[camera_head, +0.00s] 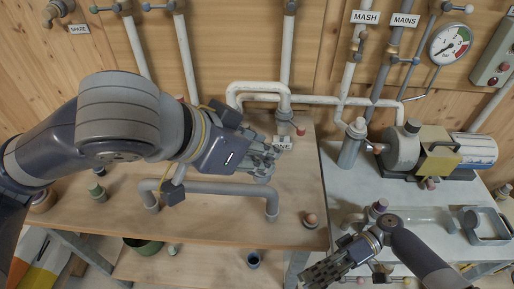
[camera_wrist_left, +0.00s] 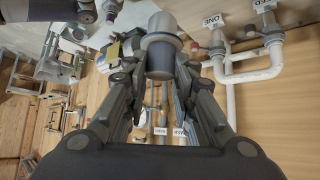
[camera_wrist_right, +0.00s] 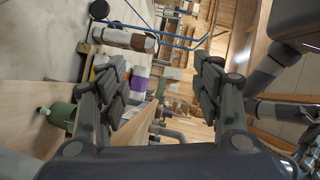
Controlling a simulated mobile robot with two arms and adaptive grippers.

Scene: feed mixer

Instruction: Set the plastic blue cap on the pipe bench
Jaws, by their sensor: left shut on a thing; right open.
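My left gripper (camera_head: 262,160) reaches in from the left over the wooden pipe bench (camera_head: 235,225). It is shut on a grey stepped cylinder (camera_wrist_left: 160,60), which sits between the fingers in the left wrist view. Its lower end (camera_head: 263,178) shows under the fingertips in the head view, above the bench top. A small dark blue cup-shaped piece (camera_head: 253,260) is on the lower level below the bench's front edge; I cannot tell if it is the cap. My right gripper (camera_head: 345,262) is open and empty at the lower right, in front of the grey bench.
A grey bent pipe (camera_head: 215,188) stands on the pipe bench below my left gripper. A small tan-topped piece (camera_head: 310,220) is near the right front edge. A pump (camera_head: 405,150) and clear tube (camera_head: 425,218) occupy the grey bench (camera_head: 350,195). White pipes (camera_head: 285,98) line the wall.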

